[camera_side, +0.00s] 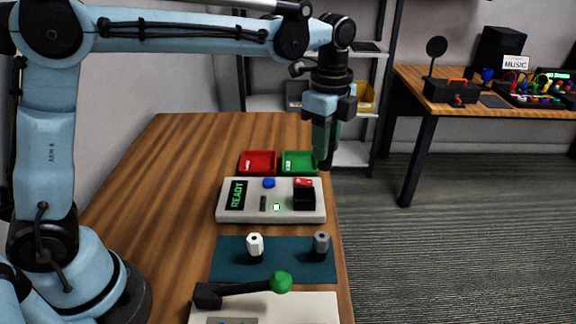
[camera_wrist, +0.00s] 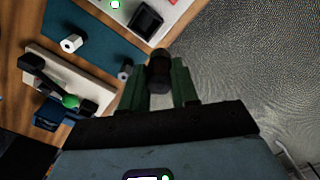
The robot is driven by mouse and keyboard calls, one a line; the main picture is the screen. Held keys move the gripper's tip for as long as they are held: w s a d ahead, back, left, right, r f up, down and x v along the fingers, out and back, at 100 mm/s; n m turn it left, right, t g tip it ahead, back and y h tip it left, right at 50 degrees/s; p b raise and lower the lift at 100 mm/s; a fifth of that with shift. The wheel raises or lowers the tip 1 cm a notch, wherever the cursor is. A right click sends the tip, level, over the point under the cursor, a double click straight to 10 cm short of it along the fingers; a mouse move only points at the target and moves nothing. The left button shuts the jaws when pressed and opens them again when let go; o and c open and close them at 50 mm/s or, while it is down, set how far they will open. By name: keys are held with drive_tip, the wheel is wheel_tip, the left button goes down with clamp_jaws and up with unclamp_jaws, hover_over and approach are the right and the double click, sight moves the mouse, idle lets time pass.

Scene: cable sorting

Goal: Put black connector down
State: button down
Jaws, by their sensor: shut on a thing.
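My gripper (camera_side: 325,150) points straight down above the far right edge of the wooden table, just to the right of the green tray (camera_side: 299,160). Its green fingers are shut on the black connector (camera_wrist: 159,70), a dark cylinder that shows between the fingertips in the wrist view. In the side view the fingers mostly hide it. It is held in the air, with grey floor and table edge behind it in the wrist view. A red tray (camera_side: 259,161) sits left of the green tray.
A light tester box (camera_side: 245,214) reads READY and carries a black block (camera_side: 304,199). A white connector (camera_side: 255,244) and a grey connector (camera_side: 321,243) stand on a teal mat (camera_side: 288,266). A green-knobbed lever (camera_side: 281,282) is nearer. The table's right edge is close.

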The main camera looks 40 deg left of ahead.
drive_tip(key=shift+w+a+f+n, duration=0.35)
drive_tip(key=shift+w+a+f, duration=1.25)
drive_tip(key=shift+a+f, duration=0.75)
drive_tip(key=shift+w+a+f+n, duration=0.3)
drive_tip(key=shift+w+a+f, duration=1.45)
drive_tip(key=shift+a, duration=1.05)
drive_tip(key=shift+w+a+f+n, duration=0.35)
drive_tip(key=shift+w+a+f, duration=1.1)
drive_tip(key=shift+a+f, duration=0.95)
drive_tip(key=shift+a, duration=0.15)
drive_tip(key=c, duration=0.8)
unclamp_jaws()
drive_tip(key=shift+c, duration=0.2)
drive_tip(key=shift+r, duration=0.1)
